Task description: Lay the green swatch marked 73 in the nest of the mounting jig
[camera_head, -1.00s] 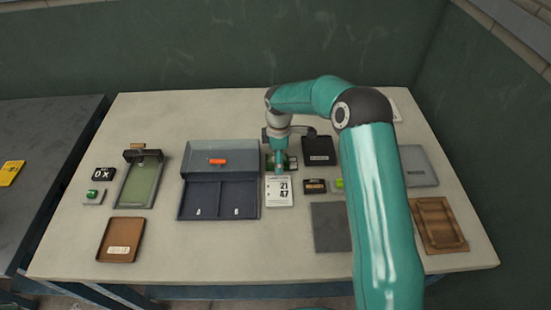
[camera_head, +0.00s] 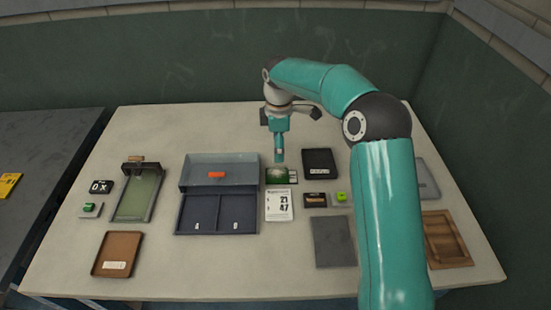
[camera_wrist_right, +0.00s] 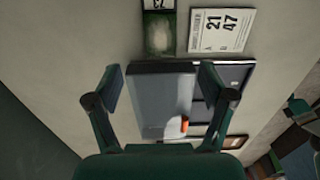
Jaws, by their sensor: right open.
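The green swatch (camera_head: 277,176) lies flat on the table, with a white label at its right end. In the right wrist view the swatch (camera_wrist_right: 159,32) is at the top, its marking upside down and cut by the edge. My right gripper (camera_head: 279,159) hangs just above or behind the swatch in the head view. In the wrist view its fingers (camera_wrist_right: 161,75) are wide apart with nothing held between them. A frame with a green bed (camera_head: 138,195) and a dark bar at its back stands left; I cannot tell whether it is the mounting jig. My left gripper is not visible.
A grey two-compartment box (camera_head: 217,214) with an orange handle stands centre-left. A printed card (camera_head: 279,206), a black box (camera_head: 319,162), a grey plate (camera_head: 333,241) and wooden tray (camera_head: 447,239) lie rightward. A brown tray (camera_head: 117,254) is front left. The front middle is clear.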

